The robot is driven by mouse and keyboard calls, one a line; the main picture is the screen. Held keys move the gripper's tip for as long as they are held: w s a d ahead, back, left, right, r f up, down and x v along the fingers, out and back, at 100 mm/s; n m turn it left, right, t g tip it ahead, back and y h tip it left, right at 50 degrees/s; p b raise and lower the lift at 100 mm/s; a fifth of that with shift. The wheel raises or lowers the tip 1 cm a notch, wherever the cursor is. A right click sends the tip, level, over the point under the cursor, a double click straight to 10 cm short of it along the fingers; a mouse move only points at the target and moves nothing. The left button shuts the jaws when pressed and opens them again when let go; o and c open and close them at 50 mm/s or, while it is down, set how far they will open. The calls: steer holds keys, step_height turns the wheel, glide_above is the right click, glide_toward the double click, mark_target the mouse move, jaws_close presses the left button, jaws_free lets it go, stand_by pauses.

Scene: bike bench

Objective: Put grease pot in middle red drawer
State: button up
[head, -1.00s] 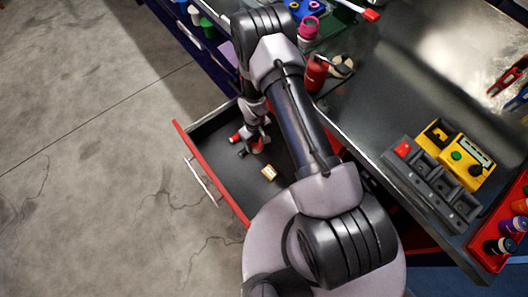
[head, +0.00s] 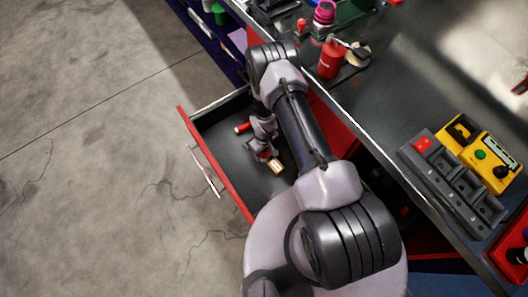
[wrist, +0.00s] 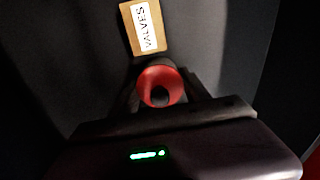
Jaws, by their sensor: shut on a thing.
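A red drawer (head: 210,162) stands pulled out from the bench, with a dark floor and a pale handle on its front. I cannot tell its level in the stack. My gripper (head: 264,155) is down inside the drawer. In the wrist view my gripper (wrist: 160,97) is shut on a round red thing with a dark centre, which looks like the grease pot (wrist: 151,74). In the head view the pot is mostly hidden by my wrist. I cannot tell whether it touches the drawer floor.
A small tan box (head: 277,166) lies in the drawer just beyond the fingertips; its label reads VALVES in the wrist view (wrist: 145,28). A red cylinder (head: 243,127) lies near the gripper. A red bottle (head: 330,60) and a yellow-grey tray unit (head: 455,170) stand on the bench.

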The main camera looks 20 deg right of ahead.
steer(key=o, duration=1.5)
steer(key=shift+f, duration=0.1)
step_height(320, 180, up, 12)
steer(key=p, duration=0.5)
steer(key=w+r+m+t, duration=0.1)
steer(key=w+r+m, duration=0.1)
steer(key=r, duration=1.3)
steer(key=w+r+m+t, duration=0.1)
steer(key=w+r+m, duration=0.1)
steer(key=r, duration=1.3)
steer(key=s+a+r+m+t+y, duration=0.1)
steer(key=s+r+m, duration=0.1)
steer(key=s+r, duration=0.65)
steer(key=s+a+r+m+t, duration=0.15)
steer(key=s+r, duration=0.35)
steer(key=r, duration=0.6)
steer(key=s+a+r+m+t+y, duration=0.1)
steer(key=s+r, duration=0.2)
steer(key=s, duration=0.5)
steer(key=shift+s+m, duration=0.2)
steer(key=shift+m, duration=0.15)
